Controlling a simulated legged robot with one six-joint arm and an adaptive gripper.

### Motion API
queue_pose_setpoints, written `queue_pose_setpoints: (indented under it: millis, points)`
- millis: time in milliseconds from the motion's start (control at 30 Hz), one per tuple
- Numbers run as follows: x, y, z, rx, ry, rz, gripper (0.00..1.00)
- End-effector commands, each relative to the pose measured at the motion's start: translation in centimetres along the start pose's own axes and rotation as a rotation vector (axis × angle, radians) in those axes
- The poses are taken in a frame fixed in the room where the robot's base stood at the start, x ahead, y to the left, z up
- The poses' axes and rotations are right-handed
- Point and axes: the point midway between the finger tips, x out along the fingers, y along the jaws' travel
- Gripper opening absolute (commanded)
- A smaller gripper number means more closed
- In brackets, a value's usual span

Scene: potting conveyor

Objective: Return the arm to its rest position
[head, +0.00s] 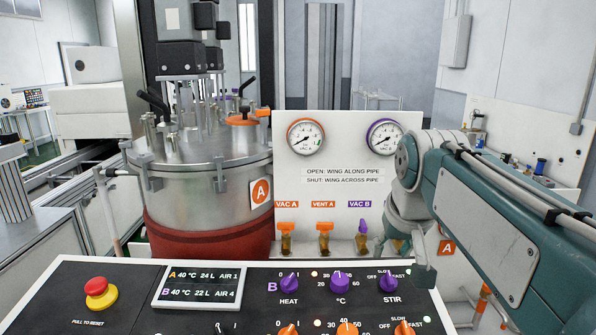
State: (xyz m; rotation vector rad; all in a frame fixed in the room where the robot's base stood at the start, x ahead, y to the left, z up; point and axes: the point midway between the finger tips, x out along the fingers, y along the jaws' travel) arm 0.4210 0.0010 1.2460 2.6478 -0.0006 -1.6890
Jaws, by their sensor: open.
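My arm, teal and white, comes in from the right edge and bends down at its wrist in front of the right end of the white valve panel (348,195). My gripper (404,258) hangs below the wrist, pointing down, open and with nothing seen between its fingers. It is right of the purple-handled VAC B valve (363,235), just above the control console's back edge. Whether it touches the panel or console I cannot tell. The orange-handled VENT A valve (324,237) and VAC A valve (287,238) stand further left, clear of the gripper.
A steel vessel (210,190) marked A, with a red lower part, stands left of the panel. The black console (215,318) spans the front, with purple and orange knobs, a display (205,286) and a red stop button (100,292). Two gauges (306,137) top the panel.

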Motion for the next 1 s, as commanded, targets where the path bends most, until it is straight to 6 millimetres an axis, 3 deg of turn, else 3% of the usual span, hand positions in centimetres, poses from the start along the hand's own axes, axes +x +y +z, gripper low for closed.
queue_pose_setpoints:
  millis: [267,600,800,1000]
  points:
    - [1.0,0.0,8.6,0.000,0.024,0.000,0.50]
    - [4.3,0.1,18.7,0.000,0.051,0.000,0.50]
    - [5.5,0.1,21.3,0.001,0.057,0.000,0.50]
    - [5.7,0.1,21.4,0.000,0.056,0.000,0.50]
